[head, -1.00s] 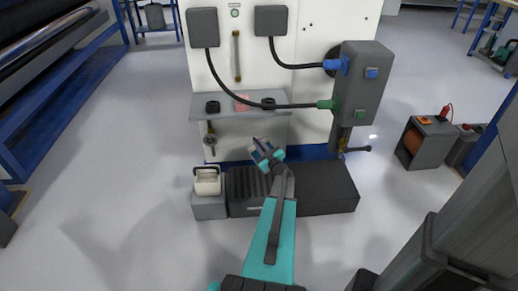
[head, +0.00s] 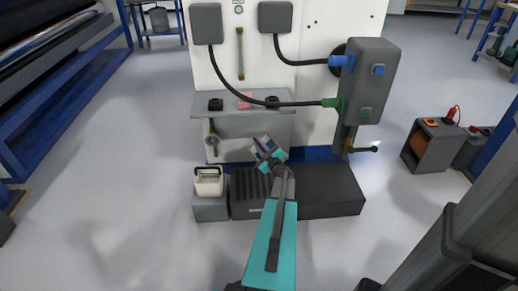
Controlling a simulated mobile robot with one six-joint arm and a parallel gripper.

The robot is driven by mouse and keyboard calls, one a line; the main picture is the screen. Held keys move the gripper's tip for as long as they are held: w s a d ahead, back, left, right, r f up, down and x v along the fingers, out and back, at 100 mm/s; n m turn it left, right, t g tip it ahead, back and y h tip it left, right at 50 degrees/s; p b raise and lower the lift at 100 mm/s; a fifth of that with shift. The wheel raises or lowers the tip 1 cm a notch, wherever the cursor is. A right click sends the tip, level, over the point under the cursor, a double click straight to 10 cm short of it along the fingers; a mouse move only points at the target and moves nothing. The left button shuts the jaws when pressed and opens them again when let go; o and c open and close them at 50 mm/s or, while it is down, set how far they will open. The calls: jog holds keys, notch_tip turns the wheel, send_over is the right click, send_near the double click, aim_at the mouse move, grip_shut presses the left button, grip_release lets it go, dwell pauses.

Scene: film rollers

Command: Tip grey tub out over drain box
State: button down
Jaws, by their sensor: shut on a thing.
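My gripper (head: 268,150) is at the end of the teal arm, in front of the white machine and above the back of the dark ridged step. It is shut on a small grey thing (head: 264,143), which looks like the grey tub. The thing is tilted, and its inside and contents are too small to make out. A cream open container with a handle (head: 208,186) stands on a low grey box (head: 210,210), left of the gripper. I cannot tell for sure which of these is the drain box.
The white machine (head: 310,60) has a grey shelf (head: 235,112) and hanging cables above my gripper. A dark low step (head: 330,190) lies below and right. A blue-framed roller rack (head: 75,90) stands left, and a grey reel box (head: 437,148) right. The floor between is clear.

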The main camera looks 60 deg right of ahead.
jog(key=shift+w+a+f+n+b, duration=0.2)
jog(key=shift+w+a+n+b, duration=0.25)
jog(key=shift+n+b, duration=0.95)
jog(key=shift+w+a+f+n+b, duration=0.2)
jog(key=shift+a+n+b, duration=0.4)
jog(key=shift+b, duration=1.7)
jog(key=shift+w+a+f+n+b, duration=0.15)
jog(key=shift+w+a+n+b, duration=0.45)
jog(key=shift+b, duration=1.25)
jog(key=shift+w+a+f+n+b, duration=0.2)
jog(key=shift+a+n+b, duration=0.2)
jog(key=shift+n+b, duration=0.5)
jog(key=shift+w+a+f+n+b, duration=0.15)
jog(key=shift+a+n+b, duration=0.25)
jog(key=shift+n+b, duration=0.45)
jog(key=shift+a+b, duration=0.1)
jog(key=shift+b, duration=0.3)
